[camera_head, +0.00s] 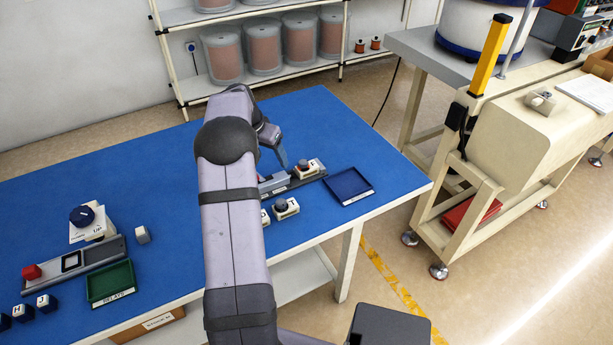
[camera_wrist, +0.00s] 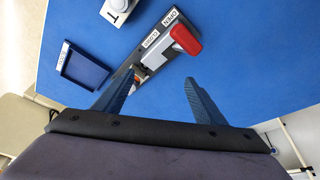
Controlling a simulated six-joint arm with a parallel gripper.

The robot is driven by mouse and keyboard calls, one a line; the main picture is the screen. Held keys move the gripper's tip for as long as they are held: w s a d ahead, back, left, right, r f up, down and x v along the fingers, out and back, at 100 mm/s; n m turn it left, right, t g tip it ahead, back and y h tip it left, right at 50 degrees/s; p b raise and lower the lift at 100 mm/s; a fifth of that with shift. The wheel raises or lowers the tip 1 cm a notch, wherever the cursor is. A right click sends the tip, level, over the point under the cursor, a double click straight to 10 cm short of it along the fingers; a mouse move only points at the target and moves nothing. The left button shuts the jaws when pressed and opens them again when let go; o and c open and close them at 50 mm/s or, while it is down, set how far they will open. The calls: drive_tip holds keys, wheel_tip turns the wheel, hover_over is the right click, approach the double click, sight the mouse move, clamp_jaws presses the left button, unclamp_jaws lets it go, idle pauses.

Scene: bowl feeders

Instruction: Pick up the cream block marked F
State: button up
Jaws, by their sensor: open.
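My gripper (camera_head: 284,158) is open and empty above the back of the blue table. Its two spread fingers (camera_wrist: 155,95) show in the wrist view, with blue table between them. In the head view, a cream block with a dark knob and a red part (camera_head: 307,170) sits at the right end of a grey fixture (camera_head: 277,184), right of my gripper; its letter is too small to read surely. A cream block marked T (camera_wrist: 116,12) is at the top of the wrist view. A cream block with a dark knob (camera_head: 286,208) stands in front of the fixture. I cannot make out an F for sure.
A dark blue tray (camera_head: 348,186) lies right of the fixture. The fixture has a red handle (camera_wrist: 187,40) and open/closed labels in the wrist view. A green tray (camera_head: 110,284), a second fixture (camera_head: 73,262) and several small blocks are at the left. The table's middle left is clear.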

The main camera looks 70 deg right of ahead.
sight(305, 162)
drive_tip(key=s+d+m, duration=0.1)
drive_tip(key=s, duration=0.1)
drive_tip(key=s+d+f, duration=0.1)
drive_tip(key=s+d, duration=0.1)
drive_tip(key=s, duration=0.1)
drive_tip(key=s+d+f+m, duration=0.1)
drive_tip(key=s+d, duration=0.1)
drive_tip(key=shift+s+d+m+g+b, duration=0.2)
drive_tip(key=shift+m+g+b, duration=0.1)
drive_tip(key=shift+g, duration=0.1)
drive_tip(key=shift+p+x, duration=1.55)
drive_tip(key=shift+x, duration=2)
drive_tip(key=shift+s+d, duration=0.1)
drive_tip(key=shift+d, duration=0.05)
drive_tip(key=shift+r, duration=0.1)
drive_tip(key=c, duration=1.5)
drive_tip(key=shift+c, duration=0.2)
